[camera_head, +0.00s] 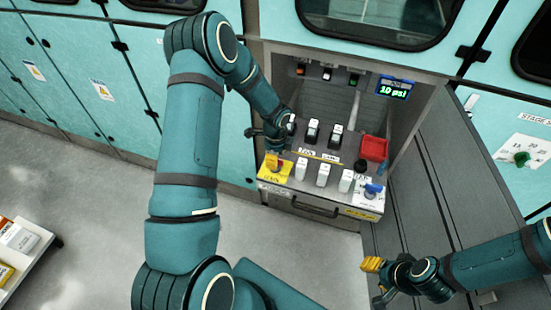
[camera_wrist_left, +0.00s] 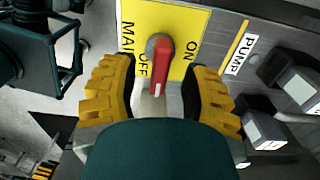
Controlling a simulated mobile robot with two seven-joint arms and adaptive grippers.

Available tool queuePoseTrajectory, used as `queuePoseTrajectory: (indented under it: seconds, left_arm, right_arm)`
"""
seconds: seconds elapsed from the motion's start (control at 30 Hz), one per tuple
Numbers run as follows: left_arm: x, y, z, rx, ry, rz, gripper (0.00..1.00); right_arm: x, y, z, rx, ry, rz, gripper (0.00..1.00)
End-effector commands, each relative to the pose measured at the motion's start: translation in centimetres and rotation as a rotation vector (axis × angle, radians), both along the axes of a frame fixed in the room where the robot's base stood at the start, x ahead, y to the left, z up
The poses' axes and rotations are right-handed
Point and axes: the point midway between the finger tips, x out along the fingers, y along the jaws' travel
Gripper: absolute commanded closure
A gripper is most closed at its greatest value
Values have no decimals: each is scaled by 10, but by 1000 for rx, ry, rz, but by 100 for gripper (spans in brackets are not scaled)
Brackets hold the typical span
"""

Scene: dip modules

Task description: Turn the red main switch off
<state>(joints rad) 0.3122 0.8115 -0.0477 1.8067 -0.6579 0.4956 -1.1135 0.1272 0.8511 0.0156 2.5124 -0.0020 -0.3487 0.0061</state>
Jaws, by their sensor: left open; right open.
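The red main switch (camera_wrist_left: 161,66) sits on a yellow plate (camera_wrist_left: 179,18) with the words MAIN, OFF and ON, at the top middle of the left wrist view. Its red handle lies between the words OFF and ON. In the head view the yellow plate (camera_head: 270,174) is at the panel's front left corner. My left gripper (camera_wrist_left: 160,86) is open, with one yellow finger on each side of the handle and gaps between. My right gripper (camera_head: 374,279) is open at the lower right, away from the panel.
White and black switches (camera_head: 312,132) stand in rows on the panel beside the plate. A red box (camera_head: 374,148) and a blue valve (camera_head: 373,190) are at its right. A display (camera_head: 394,90) reads 10 psi. Grey walls enclose the recess. A cart (camera_head: 22,250) stands lower left.

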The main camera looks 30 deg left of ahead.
Motion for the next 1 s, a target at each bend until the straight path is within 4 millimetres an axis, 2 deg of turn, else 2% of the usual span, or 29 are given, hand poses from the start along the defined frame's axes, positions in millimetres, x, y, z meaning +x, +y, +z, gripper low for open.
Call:
queuePoseTrajectory:
  seconds: [0.3, 0.5, 0.7, 1.0]
  left_arm:
    - [1, 0, 64, 0, -5, 0, 54]
    - [1, 0, 95, 1, -3, -1, 54]
    - [0, 0, 109, -1, 0, 0, 54]
    - [0, 0, 109, 0, 1, -1, 54]
  right_arm:
    - [0, 0, 0, 0, 0, 0, 53]
    - [0, 0, 0, 0, 0, 0, 53]
    - [0, 0, 0, 0, 0, 0, 53]
    - [0, 0, 0, 0, 0, 0, 53]
